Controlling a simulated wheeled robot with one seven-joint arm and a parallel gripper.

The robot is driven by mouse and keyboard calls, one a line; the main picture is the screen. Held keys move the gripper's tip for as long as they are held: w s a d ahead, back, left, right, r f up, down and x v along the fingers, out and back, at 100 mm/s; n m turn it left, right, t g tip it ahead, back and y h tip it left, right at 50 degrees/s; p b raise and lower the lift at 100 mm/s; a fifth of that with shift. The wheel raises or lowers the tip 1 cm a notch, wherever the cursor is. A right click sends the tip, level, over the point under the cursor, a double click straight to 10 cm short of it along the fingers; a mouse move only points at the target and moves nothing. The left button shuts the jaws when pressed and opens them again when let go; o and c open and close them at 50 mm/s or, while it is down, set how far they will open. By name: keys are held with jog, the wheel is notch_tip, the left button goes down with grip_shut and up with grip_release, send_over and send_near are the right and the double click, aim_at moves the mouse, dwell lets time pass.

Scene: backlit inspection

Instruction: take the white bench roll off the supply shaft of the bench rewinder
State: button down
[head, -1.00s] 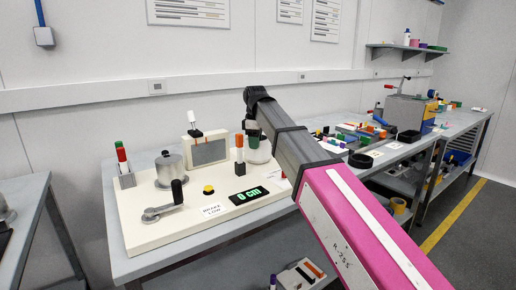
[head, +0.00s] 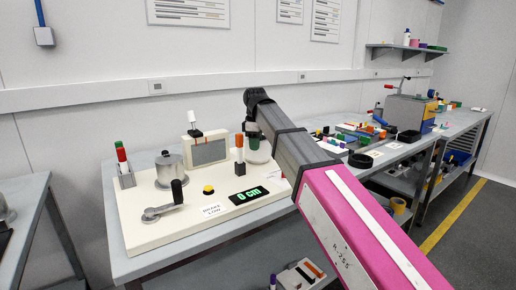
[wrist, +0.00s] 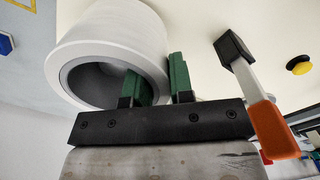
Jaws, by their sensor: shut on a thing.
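The white bench roll (wrist: 115,38) fills the upper left of the wrist view, with its dark hollow core facing the camera. It also shows in the head view (head: 259,156), partly hidden behind my arm, at the right end of the bench rewinder (head: 150,228). My gripper (wrist: 160,76) has green fingers, one inside the core and one outside the roll, shut on the roll's wall. In the head view my gripper (head: 252,140) is small and partly hidden. The supply shaft is hidden, so I cannot tell whether the roll is still on it.
An orange-and-white post (wrist: 268,120) stands close to the right of my gripper. The rewinder also carries a steel cylinder (head: 170,170), a crank (head: 165,208), a yellow button (head: 208,190) and a green "0 cm" display (head: 248,195). Another cluttered bench (head: 440,125) stands to the right.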

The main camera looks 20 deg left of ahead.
jog(key=c, duration=1.7)
grip_release()
grip_shut()
jog(key=shift+r, duration=0.15)
jog(key=shift+r, duration=3.7)
